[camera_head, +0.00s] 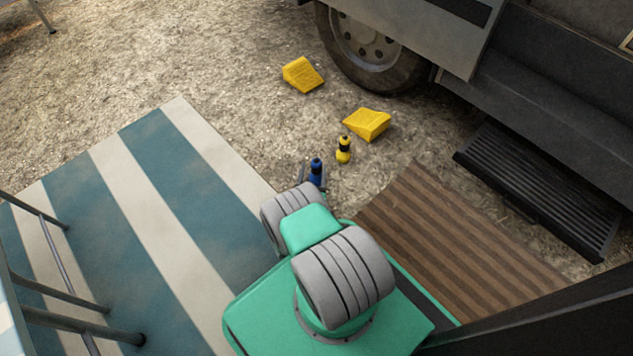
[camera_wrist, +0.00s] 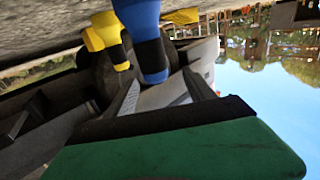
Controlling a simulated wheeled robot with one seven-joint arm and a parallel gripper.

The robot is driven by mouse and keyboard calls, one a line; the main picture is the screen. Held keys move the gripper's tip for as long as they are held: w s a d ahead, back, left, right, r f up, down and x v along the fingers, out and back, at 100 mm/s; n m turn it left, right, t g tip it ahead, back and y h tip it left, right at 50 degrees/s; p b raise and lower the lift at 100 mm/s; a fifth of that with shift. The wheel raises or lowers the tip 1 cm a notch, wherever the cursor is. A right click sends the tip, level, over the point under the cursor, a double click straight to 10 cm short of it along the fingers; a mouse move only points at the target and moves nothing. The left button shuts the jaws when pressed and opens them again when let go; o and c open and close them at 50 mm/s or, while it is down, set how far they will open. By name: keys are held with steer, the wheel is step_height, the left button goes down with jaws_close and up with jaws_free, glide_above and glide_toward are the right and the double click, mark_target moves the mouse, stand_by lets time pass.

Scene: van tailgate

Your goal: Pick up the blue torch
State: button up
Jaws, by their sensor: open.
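The blue torch (camera_head: 316,168) stands upright on the gravel, just past the end of my arm in the head view. In the wrist view, which is upside down, the blue torch (camera_wrist: 140,18) hangs at top centre with its black part toward my gripper (camera_wrist: 160,82). The fingers are spread apart and empty, with the torch in line with the gap between them. I cannot tell whether the fingertips reach around it. In the head view my arm hides most of my gripper (camera_head: 312,180).
A yellow torch (camera_head: 344,150) stands close by, right of and behind the blue one; it also shows in the wrist view (camera_wrist: 104,32). Two yellow wedges (camera_head: 303,75) (camera_head: 367,124) lie near the wheel (camera_head: 367,45). A brown striped mat (camera_head: 460,235) and a black step (camera_head: 540,190) are at right.

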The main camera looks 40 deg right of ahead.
mark_target(317, 159)
steer(key=shift+s+f, duration=0.15)
steer(key=shift+f, duration=0.25)
steer(key=b+x, duration=0.3)
steer(key=x, duration=0.3)
steer(key=shift+d+f+b, duration=0.1)
steer(key=shift+d+b, duration=0.2)
steer(key=shift+b, duration=0.05)
steer(key=shift+w+d, duration=0.3)
steer(key=shift+d, duration=0.05)
steer(key=shift+r, duration=0.25)
steer(key=shift+c, duration=0.3)
jaws_close()
